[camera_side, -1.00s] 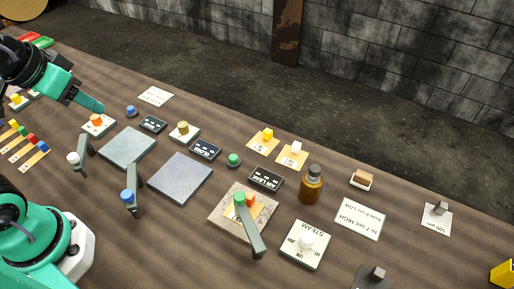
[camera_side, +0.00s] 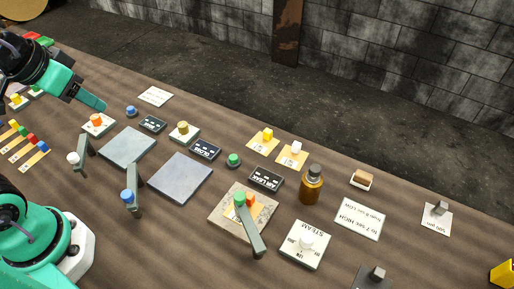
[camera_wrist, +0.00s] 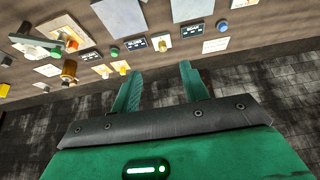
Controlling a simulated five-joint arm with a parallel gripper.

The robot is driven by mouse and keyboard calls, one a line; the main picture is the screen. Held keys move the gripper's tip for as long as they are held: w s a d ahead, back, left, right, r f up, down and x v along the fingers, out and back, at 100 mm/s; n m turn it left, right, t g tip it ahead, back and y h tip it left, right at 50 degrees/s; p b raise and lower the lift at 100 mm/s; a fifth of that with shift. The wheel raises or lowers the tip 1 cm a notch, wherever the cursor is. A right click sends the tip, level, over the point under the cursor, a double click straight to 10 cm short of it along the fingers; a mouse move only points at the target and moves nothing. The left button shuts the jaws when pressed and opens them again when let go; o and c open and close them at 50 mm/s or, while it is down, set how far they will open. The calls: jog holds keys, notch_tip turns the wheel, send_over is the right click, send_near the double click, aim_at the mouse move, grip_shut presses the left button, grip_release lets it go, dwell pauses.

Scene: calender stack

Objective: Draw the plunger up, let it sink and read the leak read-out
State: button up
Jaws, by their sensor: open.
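The dark read-out marked AIR LEAK (camera_side: 265,179) lies flat on the table right of centre in the side view; its value is too small to read. I cannot tell surely which part is the plunger. A short green-topped knob (camera_side: 233,160) stands just left of the read-out, and a gold-topped knob (camera_side: 183,128) stands on a pale plate further left. My gripper (camera_side: 103,107) is at the upper left in the side view, above the table, with nothing held. In the wrist view my gripper (camera_wrist: 158,78) shows two green fingers spread apart.
A grey lever with a green knob (camera_side: 254,236) rises from a tan plate. A brown bottle (camera_side: 311,186) stands right of the read-out. Two more levers stand beside grey plates (camera_side: 180,178). A white STEAM plate (camera_side: 306,255) lies in front. The table's far edge is mostly clear.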

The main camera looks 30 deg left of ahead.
jog(key=w+d+r+m+g, duration=0.2)
jog(key=w+d+r, duration=0.3)
jog(key=w, duration=0.4)
jog(key=m+g, duration=0.4)
jog(key=m, duration=0.3)
send_over(315, 168)
jog(key=f, duration=1.2)
jog(key=shift+w+a, duration=0.15)
jog(key=shift+a, duration=0.1)
jog(key=shift+d+f, duration=0.25)
jog(key=shift+d, duration=0.1)
jog(key=shift+f, duration=3.9)
